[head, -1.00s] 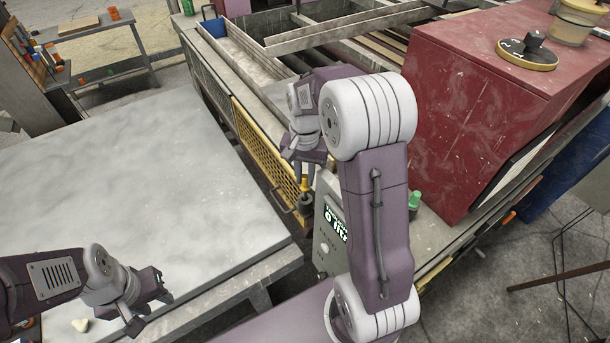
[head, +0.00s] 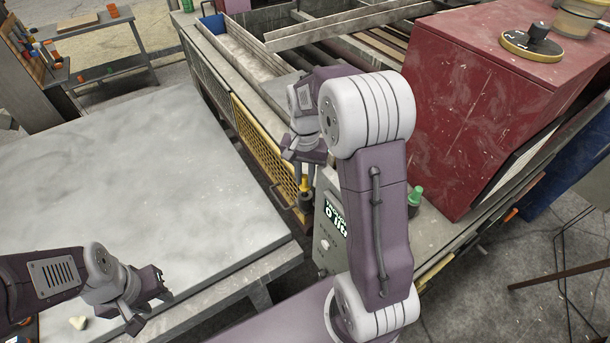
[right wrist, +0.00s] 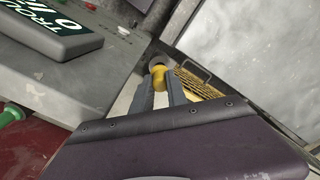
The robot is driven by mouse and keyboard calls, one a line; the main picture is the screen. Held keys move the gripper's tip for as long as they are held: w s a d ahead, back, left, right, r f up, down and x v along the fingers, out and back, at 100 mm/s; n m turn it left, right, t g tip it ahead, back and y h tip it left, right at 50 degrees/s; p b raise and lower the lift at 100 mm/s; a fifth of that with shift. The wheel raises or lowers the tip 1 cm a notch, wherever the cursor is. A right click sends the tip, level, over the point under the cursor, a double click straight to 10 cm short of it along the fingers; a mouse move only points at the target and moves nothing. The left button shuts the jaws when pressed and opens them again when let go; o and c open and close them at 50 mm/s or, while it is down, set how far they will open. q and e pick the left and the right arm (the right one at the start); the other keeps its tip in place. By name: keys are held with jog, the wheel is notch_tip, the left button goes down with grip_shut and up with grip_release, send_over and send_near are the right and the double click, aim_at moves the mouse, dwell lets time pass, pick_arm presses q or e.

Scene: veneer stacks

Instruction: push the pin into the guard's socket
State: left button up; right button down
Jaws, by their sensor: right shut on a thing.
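The yellow guard (head: 256,140) is a mesh panel along the side of the long grey machine. My right gripper (head: 303,178) points down at the guard's near end and is shut on the yellow pin (head: 304,186). A dark round piece (head: 305,201), perhaps the socket, shows just below the pin. In the right wrist view the pin (right wrist: 158,82) sits between the fingers, with a grey round end (right wrist: 156,63) beyond it. I cannot tell how deep the pin sits. My left gripper (head: 150,308) is open and empty above the near edge of the pale table.
A grey box with a dark display (head: 334,220) stands close beside my right gripper. A green knob (head: 415,195) and a red cabinet (head: 480,110) are to its right. The pale tabletop (head: 130,180) is mostly clear, with a small cream piece (head: 78,323) near its front.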

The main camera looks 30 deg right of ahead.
jog(key=shift+r+p, duration=1)
jog(key=shift+r, duration=0.05)
jog(key=shift+n, duration=0.4)
jog(key=shift+p, duration=0.3)
jog(key=shift+f+b, duration=0.85)
jog(key=shift+f, duration=0.25)
jog(key=shift+r, duration=0.15)
